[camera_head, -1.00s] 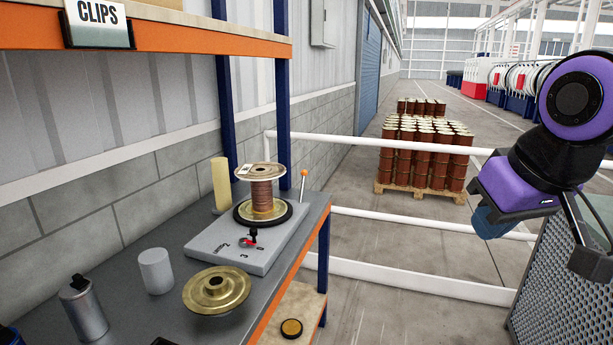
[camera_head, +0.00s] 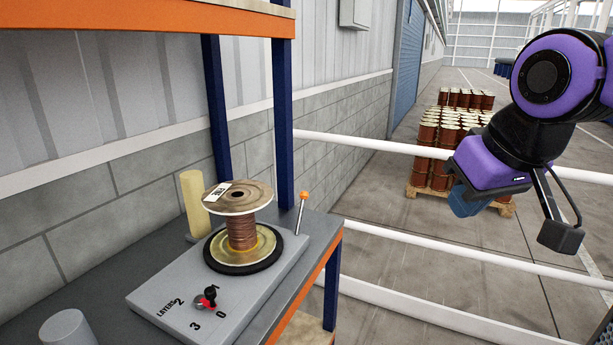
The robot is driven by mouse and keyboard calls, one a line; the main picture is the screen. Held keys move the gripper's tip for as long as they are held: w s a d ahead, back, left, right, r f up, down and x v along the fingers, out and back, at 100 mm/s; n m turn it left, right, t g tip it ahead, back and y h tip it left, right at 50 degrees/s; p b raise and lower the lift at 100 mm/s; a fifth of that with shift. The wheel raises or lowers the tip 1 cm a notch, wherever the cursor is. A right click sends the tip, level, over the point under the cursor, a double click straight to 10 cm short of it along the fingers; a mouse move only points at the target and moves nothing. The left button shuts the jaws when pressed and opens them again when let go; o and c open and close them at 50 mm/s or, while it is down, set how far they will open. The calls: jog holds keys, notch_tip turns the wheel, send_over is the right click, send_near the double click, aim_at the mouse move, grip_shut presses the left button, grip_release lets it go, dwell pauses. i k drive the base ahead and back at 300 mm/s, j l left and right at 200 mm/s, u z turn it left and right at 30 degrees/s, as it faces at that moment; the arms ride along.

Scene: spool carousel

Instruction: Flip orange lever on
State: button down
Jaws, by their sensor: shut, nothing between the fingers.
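The orange lever (camera_head: 304,196) is a thin metal rod with an orange ball on top. It stands nearly upright, tilted slightly to the right, at the back right of a grey base plate (camera_head: 160,298) on the bench. My gripper (camera_head: 562,238) hangs at the right side of the view, in the air beyond the bench edge. It is shut and empty, well to the right of the lever and touching nothing. Nothing hides the lever.
A copper-wire spool (camera_head: 241,232) stands on the plate's round turntable, left of the lever. A red and black selector knob (camera_head: 208,298) sits in front. A cream cylinder (camera_head: 194,204) stands behind. A blue shelf post (camera_head: 283,125) rises behind the lever. White rails (camera_head: 440,258) run right of the bench.

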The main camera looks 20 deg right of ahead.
aim_at(304, 194)
jog(key=i+l+u, duration=0.1)
jog(key=i+l, duration=0.35)
jog(key=l, duration=0.15)
jog(key=i+l+u, duration=0.25)
jog(key=i+l, duration=0.2)
jog(key=l, duration=0.25)
jog(key=i+l, duration=0.15)
jog(key=l, duration=0.2)
jog(key=i+l+u, duration=0.15)
jog(key=l, duration=0.2)
jog(key=i, duration=0.05)
